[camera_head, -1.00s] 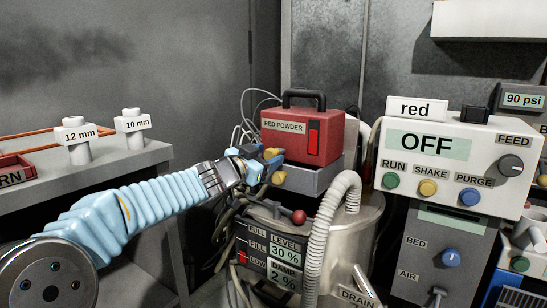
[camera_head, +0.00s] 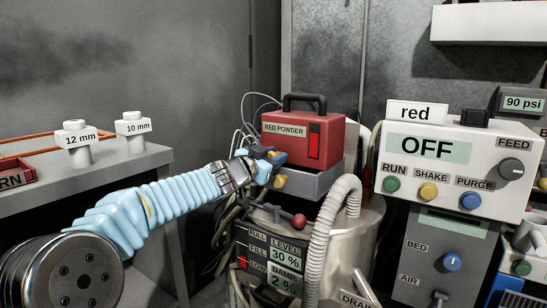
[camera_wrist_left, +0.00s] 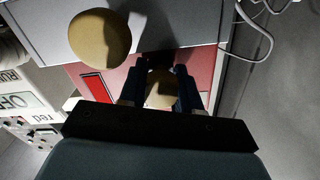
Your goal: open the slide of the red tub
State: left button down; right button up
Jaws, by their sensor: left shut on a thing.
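The red tub (camera_head: 330,137), labelled RED POWDER, sits on a grey housing (camera_head: 318,181) in the head view. Its red side also shows in the left wrist view (camera_wrist_left: 90,78). My left gripper (camera_head: 270,160) is at the left front corner of the tub. In the left wrist view its dark blue fingers (camera_wrist_left: 161,90) are shut on a tan knob (camera_wrist_left: 160,95) by the tub. A second tan knob (camera_wrist_left: 100,37) is outside the fingers, on the grey housing; it also shows in the head view (camera_head: 278,182). The fingers largely hide the held knob in the head view. My right gripper is not in view.
Below stands a metal vessel with a level panel (camera_head: 269,254), a red ball-ended lever (camera_head: 299,220) and a grey hose (camera_head: 327,235). The control box reading OFF (camera_head: 455,160) is on the right. A bench with two labelled posts (camera_head: 75,150) is on the left. Cables hang behind my gripper.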

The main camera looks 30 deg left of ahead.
pick_arm(q)
jog(key=shift+s+r, duration=0.1)
jog(key=s, duration=0.3)
jog(key=shift+s+a+p, duration=0.1)
jog(key=shift+p, duration=0.25)
jog(key=c, duration=0.8)
grip_release()
